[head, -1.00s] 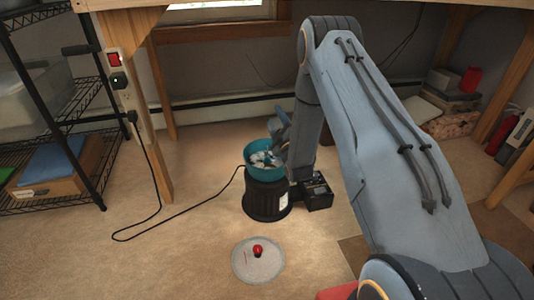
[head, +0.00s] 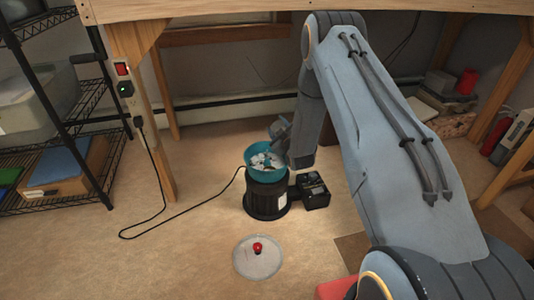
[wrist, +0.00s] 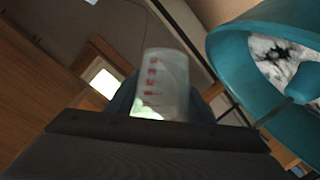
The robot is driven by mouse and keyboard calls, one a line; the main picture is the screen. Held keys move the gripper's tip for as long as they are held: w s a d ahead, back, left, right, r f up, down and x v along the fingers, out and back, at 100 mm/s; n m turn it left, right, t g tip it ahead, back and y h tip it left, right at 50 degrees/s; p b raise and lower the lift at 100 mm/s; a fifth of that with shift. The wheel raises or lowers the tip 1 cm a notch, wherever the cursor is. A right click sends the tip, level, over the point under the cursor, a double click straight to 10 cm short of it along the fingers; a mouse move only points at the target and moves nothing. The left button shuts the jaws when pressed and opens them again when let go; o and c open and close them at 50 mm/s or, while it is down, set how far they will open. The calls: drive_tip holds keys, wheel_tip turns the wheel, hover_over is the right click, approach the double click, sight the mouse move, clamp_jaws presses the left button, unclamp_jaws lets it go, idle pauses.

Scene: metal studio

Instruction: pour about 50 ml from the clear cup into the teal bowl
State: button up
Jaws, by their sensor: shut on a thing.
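The teal bowl (head: 251,173) stands on a black round base in the middle of the head view and holds white and dark contents. Its wall fills the upper right of the wrist view (wrist: 229,68). The clear cup (wrist: 163,82), with red markings, is in the middle of the wrist view, held in my gripper and apart from the bowl in that picture. My gripper (head: 281,131) is at the bowl's upper right edge in the head view. The cup cannot be made out in the head view, and its liquid level is unclear.
A black box (head: 313,191) sits right of the bowl's base. A grey disc with a red knob (head: 258,247) lies on the floor in front. A black cable (head: 200,207) runs left to a wooden post. Wire shelves (head: 60,150) stand at left.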

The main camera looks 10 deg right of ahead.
sight(283, 127)
drive_tip(key=shift+d+r+m+p, duration=0.15)
drive_tip(key=shift+r+m+p, duration=0.15)
drive_tip(key=shift+r+p, duration=0.1)
drive_tip(key=shift+w+d+f+m+g, duration=0.45)
drive_tip(key=shift+d+f+m+g, duration=0.15)
drive_tip(key=shift+g, duration=0.1)
drive_tip(key=shift+w+d+f+m+g+y, duration=0.4)
drive_tip(key=shift+d+f+m+g, duration=0.1)
drive_tip(key=shift+f+m+g, duration=0.05)
drive_tip(key=shift+w+d+f+m+g+y, duration=0.35)
drive_tip(key=shift+d+f+m+g+y, duration=0.1)
drive_tip(key=shift+f+m+g, duration=0.1)
drive_tip(key=shift+w+d+f+m+g+y+b, duration=0.15)
drive_tip(key=shift+f+m+g+y+b, duration=0.15)
drive_tip(key=shift+f, duration=0.3)
drive_tip(key=shift+w+d+f+m+g+y+b, duration=0.1)
drive_tip(key=shift+d+f+m+g+y+b, duration=0.1)
drive_tip(key=shift+f+m+b, duration=0.3)
drive_tip(key=shift+f, duration=0.1)
